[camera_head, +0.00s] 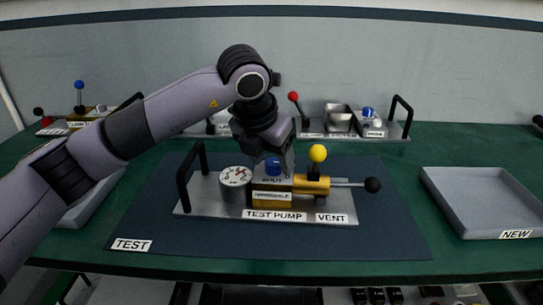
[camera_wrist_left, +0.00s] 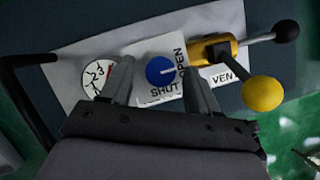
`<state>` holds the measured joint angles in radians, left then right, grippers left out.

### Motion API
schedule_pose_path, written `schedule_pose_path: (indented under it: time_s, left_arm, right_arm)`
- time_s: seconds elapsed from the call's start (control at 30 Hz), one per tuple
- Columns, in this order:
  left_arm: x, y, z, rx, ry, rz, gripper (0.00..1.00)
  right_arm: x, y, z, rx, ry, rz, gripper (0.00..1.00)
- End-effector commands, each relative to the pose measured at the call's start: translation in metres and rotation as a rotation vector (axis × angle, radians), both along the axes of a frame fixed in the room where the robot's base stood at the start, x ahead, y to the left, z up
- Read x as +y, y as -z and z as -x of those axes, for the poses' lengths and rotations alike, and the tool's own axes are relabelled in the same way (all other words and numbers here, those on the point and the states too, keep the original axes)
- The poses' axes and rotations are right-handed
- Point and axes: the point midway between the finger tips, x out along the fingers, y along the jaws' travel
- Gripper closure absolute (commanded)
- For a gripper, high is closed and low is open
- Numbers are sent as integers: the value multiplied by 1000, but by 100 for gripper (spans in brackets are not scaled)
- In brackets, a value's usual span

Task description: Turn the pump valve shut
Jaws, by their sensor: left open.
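The test pump (camera_head: 300,215) stands on the dark mat, with its pump valve, a blue knob (camera_head: 272,167), on top. In the left wrist view the blue knob (camera_wrist_left: 160,70) sits on a white plate (camera_wrist_left: 150,48) marked SHUT and OPEN. A pale line on the knob points right, towards the word OPEN. My left gripper (camera_head: 280,158) is above the knob, pointing down. In the left wrist view its open fingers (camera_wrist_left: 158,62) lie either side of the knob, with gaps showing. I cannot tell their exact height over it. My right gripper is not in view.
Beside the knob are a round gauge (camera_head: 236,176), a yellow ball-topped lever (camera_head: 318,153) and a black-ended handle (camera_head: 372,185). A black carry handle (camera_head: 183,190) rises at the pump's left. A grey tray (camera_head: 480,200) marked NEW lies right. The front mat is clear.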

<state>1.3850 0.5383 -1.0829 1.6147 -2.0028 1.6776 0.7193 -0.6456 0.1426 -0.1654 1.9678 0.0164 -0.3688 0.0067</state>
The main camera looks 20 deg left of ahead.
Motion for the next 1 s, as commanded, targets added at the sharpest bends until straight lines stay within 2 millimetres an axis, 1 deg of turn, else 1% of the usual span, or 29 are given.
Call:
schedule_pose_path:
  time_s: [0.2,0.23,0.27,0.3,0.4,0.63,0.77,1.0]
  left_arm:
    - [0,1,0,0,1,1,39]
    - [0,1,0,0,1,1,42]
    - [-1,1,0,0,1,1,52]
    - [-1,1,0,0,1,1,65]
    - [-1,1,0,0,2,1,96]
    - [0,1,0,0,11,2,95]
    - [0,1,0,0,43,3,95]
    - [1,1,-1,-1,184,4,95]
  right_arm:
    - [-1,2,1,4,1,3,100]
    - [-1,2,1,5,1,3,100]
    - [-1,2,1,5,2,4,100]
    - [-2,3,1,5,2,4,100]
    - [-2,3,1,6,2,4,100]
    - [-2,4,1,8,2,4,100]
    - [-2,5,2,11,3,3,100]
    - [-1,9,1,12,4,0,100]
